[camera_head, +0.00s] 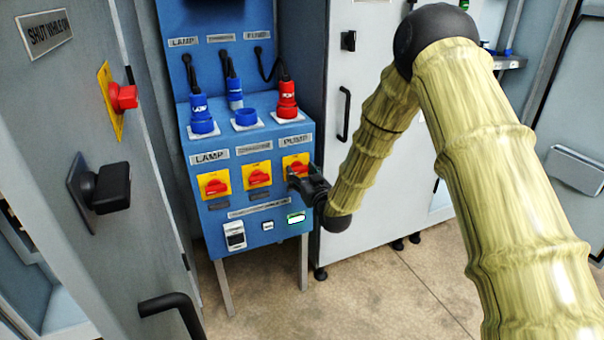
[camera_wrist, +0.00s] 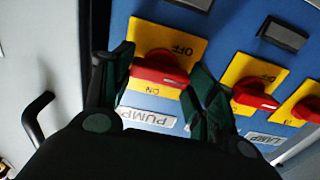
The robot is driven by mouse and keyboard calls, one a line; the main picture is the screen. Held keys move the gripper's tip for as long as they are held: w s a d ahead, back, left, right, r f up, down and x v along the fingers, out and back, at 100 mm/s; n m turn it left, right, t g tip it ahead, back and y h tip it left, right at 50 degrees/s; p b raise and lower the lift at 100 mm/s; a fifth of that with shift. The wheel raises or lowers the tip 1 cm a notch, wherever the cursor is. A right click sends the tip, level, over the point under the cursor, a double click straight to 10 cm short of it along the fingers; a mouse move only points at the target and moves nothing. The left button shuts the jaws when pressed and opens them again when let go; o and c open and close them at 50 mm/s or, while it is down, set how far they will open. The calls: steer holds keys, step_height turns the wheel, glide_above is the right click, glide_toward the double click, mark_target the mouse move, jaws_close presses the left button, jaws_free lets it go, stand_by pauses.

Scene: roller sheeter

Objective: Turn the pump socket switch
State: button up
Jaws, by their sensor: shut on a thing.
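The pump socket switch is a red knob (camera_wrist: 160,69) on a yellow plate marked OFF and ON. In the head view its plate (camera_head: 290,160) is the rightmost of three on the blue panel, under the PUMP label (camera_head: 296,141). My gripper (camera_head: 303,181) is at this switch and partly covers it. In the wrist view, which shows the panel upside down, my gripper (camera_wrist: 160,75) has one dark finger at each end of the knob and is shut on it. The knob lies nearly crosswise in that view, slightly tilted. Exact finger contact is partly hidden.
The middle switch (camera_head: 258,176) and lamp switch (camera_head: 214,186) sit close beside it. Blue plugs (camera_head: 201,115) and a red plug (camera_head: 287,100) stand above. A grey cabinet with a black handle (camera_head: 344,113) is to the right. A grey door with a red knob (camera_head: 123,97) is at left.

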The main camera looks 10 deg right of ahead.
steer(key=shift+f, duration=0.1)
stand_by(0.4)
steer(key=o, duration=1)
steer(key=s, duration=0.4)
steer(key=s+d, duration=0.1)
steer(key=s, duration=0.3)
steer(key=s+d, duration=0.1)
steer(key=s, duration=0.2)
steer(key=shift+s+d, duration=0.15)
steer(key=shift+s, duration=0.25)
